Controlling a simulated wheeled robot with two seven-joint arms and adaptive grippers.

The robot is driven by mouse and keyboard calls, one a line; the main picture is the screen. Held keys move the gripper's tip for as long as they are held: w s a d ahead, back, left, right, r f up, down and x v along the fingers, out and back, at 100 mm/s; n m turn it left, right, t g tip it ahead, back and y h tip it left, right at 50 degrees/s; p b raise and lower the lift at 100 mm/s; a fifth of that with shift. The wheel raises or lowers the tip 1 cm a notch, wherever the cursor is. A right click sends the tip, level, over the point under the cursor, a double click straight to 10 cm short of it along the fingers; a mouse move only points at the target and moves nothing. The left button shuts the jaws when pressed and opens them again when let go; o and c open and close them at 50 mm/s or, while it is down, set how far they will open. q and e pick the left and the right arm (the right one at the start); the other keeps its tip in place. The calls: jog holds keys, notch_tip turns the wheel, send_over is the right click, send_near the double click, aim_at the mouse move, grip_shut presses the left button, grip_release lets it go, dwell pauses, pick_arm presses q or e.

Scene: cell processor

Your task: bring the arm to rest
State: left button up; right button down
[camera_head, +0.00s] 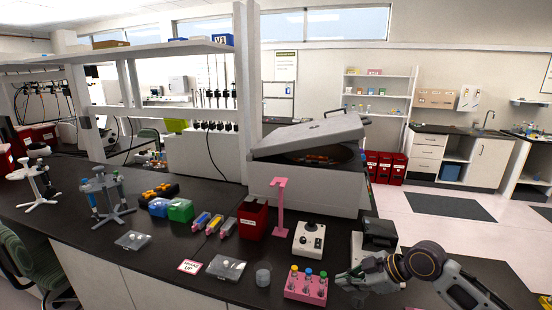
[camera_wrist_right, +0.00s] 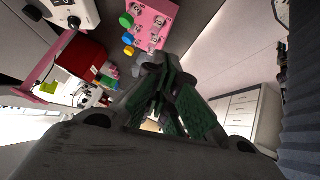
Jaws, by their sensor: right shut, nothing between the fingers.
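My right gripper (camera_head: 347,284) is at the front right of the dark bench in the head view, just right of the pink tube rack. It is shut and empty. In the right wrist view its green-padded fingers (camera_wrist_right: 165,68) meet in the middle, with nothing between them. My right arm (camera_head: 425,262) comes in from the lower right. My left gripper is not in view.
The pink rack (camera_head: 305,291) holds tubes with coloured caps; it also shows in the wrist view (camera_wrist_right: 158,18). Nearby are a clear cup (camera_head: 263,277), a white control box (camera_head: 309,240), a pink stand (camera_head: 279,208), a red bin (camera_head: 253,220) and a large lidded machine (camera_head: 300,178).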

jog(key=s+a+f+m+h, duration=0.35)
jog(key=s+f+m, duration=0.45)
jog(key=s+f, duration=0.55)
jog(key=s+d+f+m+g+h, duration=0.1)
jog(key=s+d+m+h, duration=0.4)
jog(key=s, duration=0.3)
notch_tip(320, 180, down, 34)
jog(key=s+g+y, duration=0.1)
jog(key=s, duration=0.2)
jog(key=s+d+f, duration=0.2)
jog(key=s+f, duration=0.8)
jog(key=s, duration=0.1)
jog(key=s+d+f+g+b, duration=0.1)
jog(key=s+d+f, duration=0.2)
jog(key=s+f, duration=0.7)
jog(key=shift+s+g, duration=0.3)
jog(key=shift+s, duration=0.25)
jog(key=shift+f, duration=0.1)
